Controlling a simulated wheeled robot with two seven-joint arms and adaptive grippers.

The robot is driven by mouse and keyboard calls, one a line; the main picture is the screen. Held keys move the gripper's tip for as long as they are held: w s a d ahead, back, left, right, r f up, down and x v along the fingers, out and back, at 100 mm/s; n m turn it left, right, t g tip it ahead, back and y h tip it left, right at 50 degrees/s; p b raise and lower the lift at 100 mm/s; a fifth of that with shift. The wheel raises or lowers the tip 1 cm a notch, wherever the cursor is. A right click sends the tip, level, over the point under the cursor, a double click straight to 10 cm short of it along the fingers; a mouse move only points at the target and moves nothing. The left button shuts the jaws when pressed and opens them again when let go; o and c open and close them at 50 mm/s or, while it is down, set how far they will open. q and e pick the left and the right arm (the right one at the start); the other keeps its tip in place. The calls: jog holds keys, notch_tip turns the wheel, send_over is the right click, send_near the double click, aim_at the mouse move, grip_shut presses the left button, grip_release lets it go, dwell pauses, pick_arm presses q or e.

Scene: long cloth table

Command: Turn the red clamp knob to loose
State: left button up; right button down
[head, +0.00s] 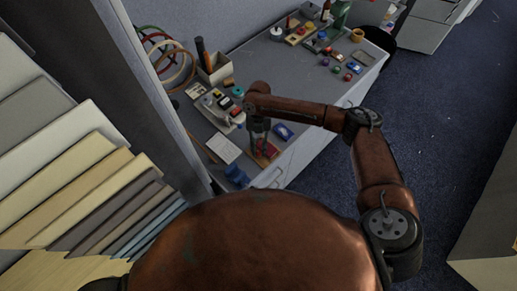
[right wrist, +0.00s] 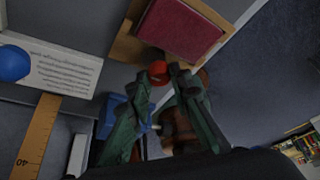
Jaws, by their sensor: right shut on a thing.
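The red clamp knob (right wrist: 158,69) shows in the right wrist view as a small round red piece at the tips of my right gripper (right wrist: 162,82). The fingers are shut on it, one on each side. Just beyond the knob lies a wooden base (right wrist: 126,46) with a dark red block (right wrist: 180,26) on it. In the head view my right gripper (head: 259,136) points down at this wooden base (head: 258,158) near the table's front edge. The gripper hides most of the knob there. My left gripper is not in view.
A blue object (head: 236,176) stands at the table's near corner. A pen holder (head: 214,72) and several small items stand farther back.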

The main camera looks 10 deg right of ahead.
jog(key=c, duration=1.8)
grip_release()
jog(key=shift+o, duration=0.2)
jog(key=v, duration=1.2)
jog(key=shift+s, duration=0.1)
